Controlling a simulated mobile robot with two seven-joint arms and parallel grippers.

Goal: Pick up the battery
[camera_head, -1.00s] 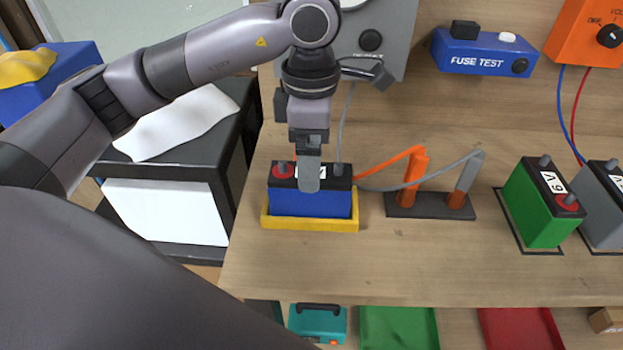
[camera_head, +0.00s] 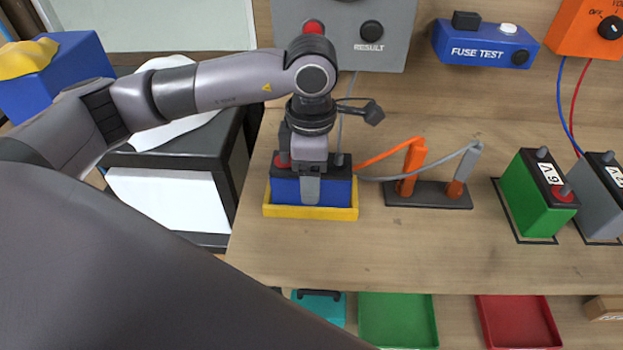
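The blue battery (camera_head: 335,192) has a black top with a red terminal and a grey terminal. It sits upright in the yellow tray (camera_head: 340,213) on the wooden bench. My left gripper (camera_head: 310,185) points straight down over the middle of the battery. One finger shows in front of the battery's front face; the other is hidden behind the gripper and battery. I cannot tell whether the fingers press on it. My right gripper is not in view.
A dark stand with orange and grey clips (camera_head: 428,195) is just right of the tray. A green battery (camera_head: 537,197) and a grey battery (camera_head: 597,200) stand further right. A grey tester box (camera_head: 390,60) is behind. The bench front is clear.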

